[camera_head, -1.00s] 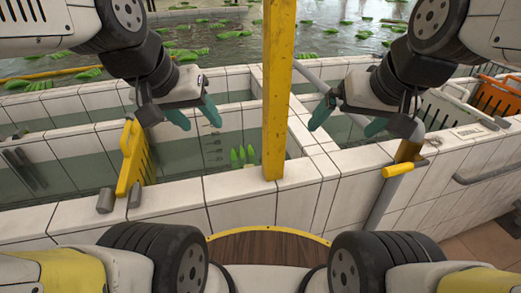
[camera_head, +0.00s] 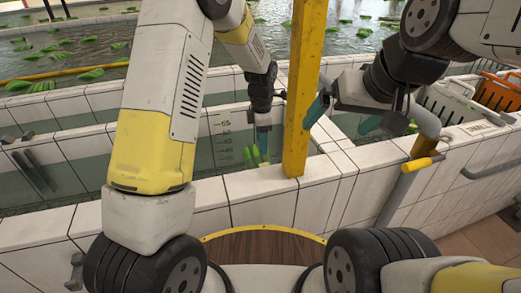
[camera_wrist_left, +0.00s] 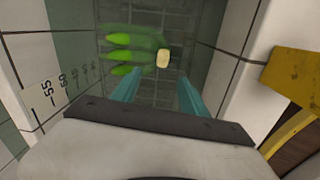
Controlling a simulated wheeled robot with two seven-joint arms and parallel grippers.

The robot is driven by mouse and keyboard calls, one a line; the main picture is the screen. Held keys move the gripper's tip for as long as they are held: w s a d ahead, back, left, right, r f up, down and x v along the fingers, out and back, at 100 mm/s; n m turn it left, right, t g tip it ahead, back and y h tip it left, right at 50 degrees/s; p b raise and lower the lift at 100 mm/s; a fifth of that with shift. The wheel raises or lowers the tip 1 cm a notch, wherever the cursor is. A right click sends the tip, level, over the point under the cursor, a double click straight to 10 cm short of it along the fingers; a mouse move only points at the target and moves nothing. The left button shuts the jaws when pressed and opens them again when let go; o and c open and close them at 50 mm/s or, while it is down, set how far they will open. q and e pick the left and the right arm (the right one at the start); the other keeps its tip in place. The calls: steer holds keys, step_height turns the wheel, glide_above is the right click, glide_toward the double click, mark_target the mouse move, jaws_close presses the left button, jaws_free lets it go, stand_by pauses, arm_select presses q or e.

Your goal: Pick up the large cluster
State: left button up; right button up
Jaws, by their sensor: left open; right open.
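The cluster, several bright green pointed leaves (camera_head: 256,156), sits in the narrow tiled tank compartment left of the yellow post. In the left wrist view its green leaves (camera_wrist_left: 119,55) lie to the left, with a pale stub (camera_wrist_left: 163,58) to their right and a blurred green part underwater. My left gripper (camera_head: 263,138) reaches down over this compartment, and its teal fingers (camera_wrist_left: 159,82) are apart just in front of the stub, with nothing held between them.
The yellow post (camera_head: 302,85) stands close beside my left gripper. White tiled walls (camera_head: 262,183) edge the compartment, and a depth scale (camera_wrist_left: 50,95) marks one wall. White and orange crates (camera_head: 500,92) stand at the right. A yellow-handled pipe (camera_head: 418,164) rises at the front right.

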arm_select(q)
steer(key=n, duration=0.1)
glide_above(264, 165)
step_height(264, 165, down, 5)
steer(key=shift+r, duration=0.15)
steer(key=shift+s+f, duration=0.1)
steer(key=shift+f, duration=2.7)
jaws_close()
steer(key=shift+r, duration=0.15)
